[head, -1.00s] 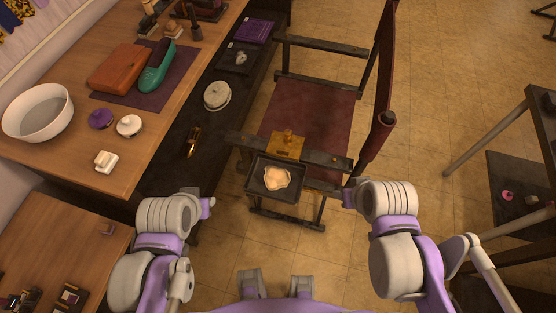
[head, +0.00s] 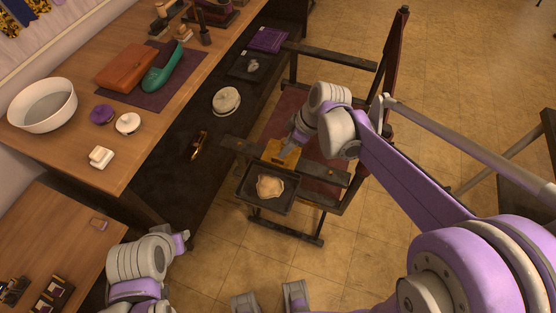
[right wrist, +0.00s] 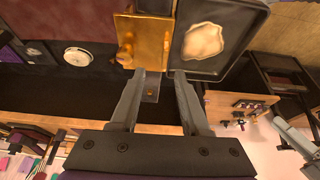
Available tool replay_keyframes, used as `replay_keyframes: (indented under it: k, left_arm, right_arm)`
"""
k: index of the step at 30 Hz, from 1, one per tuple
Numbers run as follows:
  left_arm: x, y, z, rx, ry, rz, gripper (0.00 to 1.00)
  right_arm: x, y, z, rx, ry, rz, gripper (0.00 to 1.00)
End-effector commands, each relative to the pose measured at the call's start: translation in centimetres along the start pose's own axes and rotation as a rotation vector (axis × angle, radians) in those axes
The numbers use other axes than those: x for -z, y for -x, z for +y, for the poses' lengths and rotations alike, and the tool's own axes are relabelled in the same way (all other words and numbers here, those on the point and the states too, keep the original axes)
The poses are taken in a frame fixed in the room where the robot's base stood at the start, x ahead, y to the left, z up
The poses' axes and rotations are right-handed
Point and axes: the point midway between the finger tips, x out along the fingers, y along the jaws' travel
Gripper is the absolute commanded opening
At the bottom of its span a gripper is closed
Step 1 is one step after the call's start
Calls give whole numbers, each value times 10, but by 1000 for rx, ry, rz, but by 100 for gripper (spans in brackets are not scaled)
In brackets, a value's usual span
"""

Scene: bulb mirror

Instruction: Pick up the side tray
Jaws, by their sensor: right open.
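The side tray (head: 248,200) is a dark, shallow rectangular tray at the near side of the chair, with a cream cloth-like piece (head: 270,187) lying in it. A gold block (head: 281,153) sits beside the tray on the chair's arm. My right gripper (head: 295,146) is above the gold block, partly hidden by its own wrist. In the right wrist view its open fingers (right wrist: 158,75) are empty, with the gold block (right wrist: 152,38) ahead and the side tray (right wrist: 190,68) to the right. My left gripper (head: 184,241) is at lower left, away from the tray; its jaws are unclear.
The chair (head: 290,115) has dark arms and a red seat behind the tray. A long wooden table (head: 160,125) with a white bowl (head: 42,106), a bag and a green shoe stands left. A dark lower surface (head: 185,165) runs beside it.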

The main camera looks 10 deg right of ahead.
Motion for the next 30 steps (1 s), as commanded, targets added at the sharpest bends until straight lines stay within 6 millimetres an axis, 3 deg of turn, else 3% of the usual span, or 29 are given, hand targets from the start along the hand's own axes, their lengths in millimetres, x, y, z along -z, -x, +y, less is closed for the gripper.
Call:
replay_keyframes:
  k: [5, 14, 23, 30]
  left_arm:
    - [-1, -1, 0, 0, 0, 0, 32]
    - [-3, -3, 0, 0, 0, -2, 32]
    - [-3, -3, 0, 0, 0, -2, 32]
    - [-3, -3, 0, 0, 0, -2, 32]
  right_arm:
    - [0, -13, -2, 0, 0, 0, 46]
    - [-3, -54, -8, 0, -1, 0, 46]
    - [-3, -59, -8, -1, -2, 0, 46]
    - [-3, -58, -8, -1, -2, 0, 3]
